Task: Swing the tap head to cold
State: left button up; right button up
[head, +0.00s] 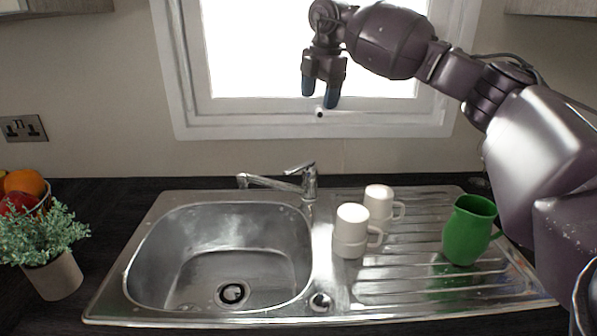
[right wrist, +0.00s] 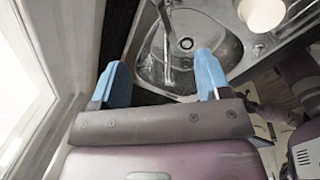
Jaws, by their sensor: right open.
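The chrome tap (head: 308,182) stands at the back of the sink, between the basin and the drainer. Its spout reaches left over the basin, and its short lever head (head: 299,168) sits on top, tilted up. The tap also shows in the right wrist view (right wrist: 167,45), beyond and between the fingertips. My right gripper (head: 320,100) is open and empty, with blue fingertips pointing down. It hangs in front of the window, well above the tap and apart from it. The right wrist view also shows its two fingers (right wrist: 158,68) spread. My left gripper is not in view.
White mugs (head: 351,230) stand on the drainer (head: 400,285) right of the tap. A green jug (head: 469,230) stands farther right. The basin (head: 190,240) is empty. A potted plant (head: 52,272) and fruit (head: 24,184) are at the left. The window frame (head: 300,130) is behind the gripper.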

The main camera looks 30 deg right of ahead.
jog(key=g+b, duration=0.1)
jog(key=b, duration=0.1)
send_near(311, 161)
jog(key=shift+a+f, duration=0.1)
jog(key=shift+f, duration=0.4)
jog(key=shift+f+b, duration=0.2)
jog(key=shift+b, duration=0.1)
jog(key=f, duration=0.4)
jog(key=f+b, duration=0.1)
jog(key=f, duration=0.4)
jog(key=shift+w+b, duration=0.25)
jog(key=shift+b, duration=0.05)
jog(key=shift+f, duration=0.45)
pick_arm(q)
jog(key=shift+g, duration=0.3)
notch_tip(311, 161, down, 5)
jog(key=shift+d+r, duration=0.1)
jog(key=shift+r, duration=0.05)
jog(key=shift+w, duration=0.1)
pick_arm(e)
jog(key=c, duration=1.3)
